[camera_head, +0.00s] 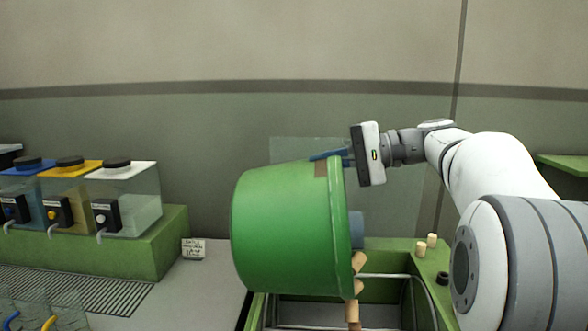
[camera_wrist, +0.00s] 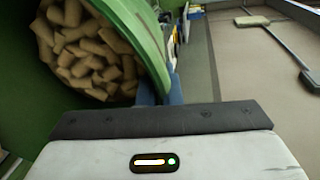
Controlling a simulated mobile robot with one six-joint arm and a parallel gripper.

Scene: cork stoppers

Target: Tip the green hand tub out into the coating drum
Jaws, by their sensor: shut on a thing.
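The green hand tub (camera_head: 290,230) is held up and tipped far over, its mouth facing right in the head view. My gripper (camera_head: 332,155) is shut on its upper rim with blue fingers, which also show in the wrist view (camera_wrist: 160,92). Many corks (camera_wrist: 80,50) are still inside the tub in the wrist view. Several corks (camera_head: 356,262) are dropping from the lower edge of the mouth in the head view. Below is an open green housing (camera_head: 390,262) with a curved metal rail; the tub hides much of it, and I cannot clearly make out the coating drum.
Two loose corks (camera_head: 432,240) stand on the housing's green right ledge. At left, clear dispensers (camera_head: 125,195) with coloured lids stand on a green block, with a small label card (camera_head: 193,249) beside it. A metal grating (camera_head: 75,287) lies in front. Grey counter right of the grating is bare.

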